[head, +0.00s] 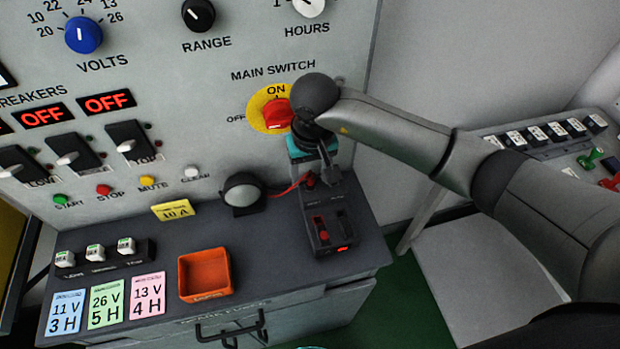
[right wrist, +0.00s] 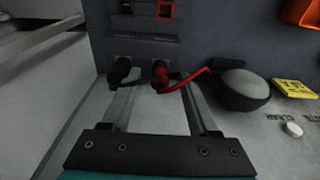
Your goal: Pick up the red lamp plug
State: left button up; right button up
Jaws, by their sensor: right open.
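The red lamp plug (right wrist: 160,74) stands at the near end of a dark panel in the right wrist view, with a red lead running to the round lamp (right wrist: 243,88). In the head view the red plug (head: 309,180) shows just beside my right gripper (head: 322,168). My right gripper is open, and its two fingers (right wrist: 155,100) reach toward the plug from either side in the wrist view. The red plug lies between the finger lines, near the tips; I cannot tell whether they touch it. A black plug (right wrist: 122,70) stands close to the left finger. My left gripper is not in view.
The main switch (head: 277,114) on the upright panel is close behind my right wrist. The dark tester box (head: 330,228) lies in front of the plugs. The lamp (head: 242,192), a yellow 10 A label (head: 172,210) and an orange tray (head: 205,274) are to the left.

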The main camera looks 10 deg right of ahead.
jog(key=shift+f, duration=0.2)
grip_shut()
dwell(0.4)
